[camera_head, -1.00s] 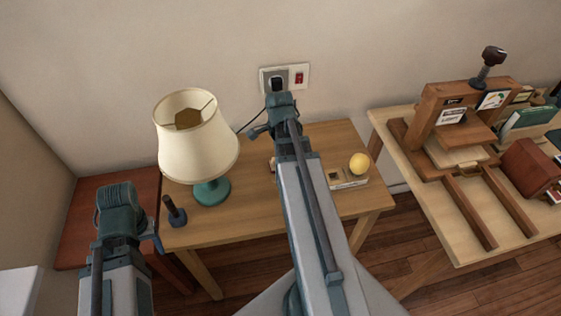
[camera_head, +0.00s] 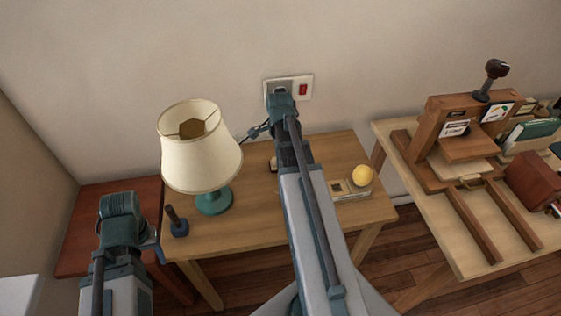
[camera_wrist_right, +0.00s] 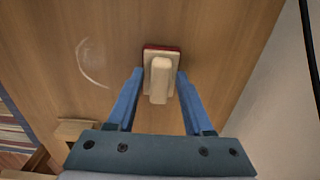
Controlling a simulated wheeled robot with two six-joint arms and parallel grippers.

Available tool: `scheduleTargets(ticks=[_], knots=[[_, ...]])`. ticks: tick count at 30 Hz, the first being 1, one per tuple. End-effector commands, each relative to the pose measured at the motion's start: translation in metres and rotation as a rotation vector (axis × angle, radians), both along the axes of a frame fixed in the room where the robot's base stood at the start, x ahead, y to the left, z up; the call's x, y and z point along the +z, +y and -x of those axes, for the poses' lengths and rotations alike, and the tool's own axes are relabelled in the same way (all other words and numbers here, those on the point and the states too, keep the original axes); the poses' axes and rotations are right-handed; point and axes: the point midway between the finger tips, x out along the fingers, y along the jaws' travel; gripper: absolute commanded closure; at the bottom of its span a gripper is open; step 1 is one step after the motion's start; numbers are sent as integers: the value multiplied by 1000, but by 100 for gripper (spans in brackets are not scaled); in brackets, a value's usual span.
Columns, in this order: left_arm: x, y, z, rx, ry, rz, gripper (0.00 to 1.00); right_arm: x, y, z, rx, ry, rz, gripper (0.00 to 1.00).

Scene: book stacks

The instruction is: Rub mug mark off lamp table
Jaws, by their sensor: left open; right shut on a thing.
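The lamp table (camera_head: 235,233) is light wood and stands against the wall. In the right wrist view its top (camera_wrist_right: 130,25) carries a pale curved mug mark (camera_wrist_right: 82,61), left of my right gripper (camera_wrist_right: 160,78). That gripper is shut on a pale block (camera_wrist_right: 160,80) with a raised grip and a red pad edge. The block is at or just above the wood, to the right of the mark; contact cannot be told. My left gripper (camera_head: 122,213) is open and empty, over the red-brown surface at the left.
A lamp (camera_head: 200,158) with cream shade and teal base stands on the table's left half. A dark blue handled object (camera_head: 177,222) is at its front. A yellow ball (camera_head: 362,176) sits on the right. A wall outlet (camera_head: 303,89) is behind. A bench (camera_head: 470,250) with wooden press stands right.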

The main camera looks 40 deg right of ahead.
Motion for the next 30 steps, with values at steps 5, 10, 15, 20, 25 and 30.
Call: scheduleTargets(ticks=[5,10,15,20,25,30], knots=[[-2,0,0,0,0,0,44,-2,-8,-16,0,-1,0,93],[-2,0,0,0,0,0,44,-2,-10,-20,0,-3,1,93],[-2,0,0,0,0,0,44,-2,-10,-20,0,-4,2,93],[3,0,0,0,0,0,44,3,-10,-20,0,-4,2,93],[19,0,0,0,0,0,44,19,-10,-19,0,-3,1,93],[36,0,0,0,0,0,44,36,-9,-19,0,-2,1,93]])
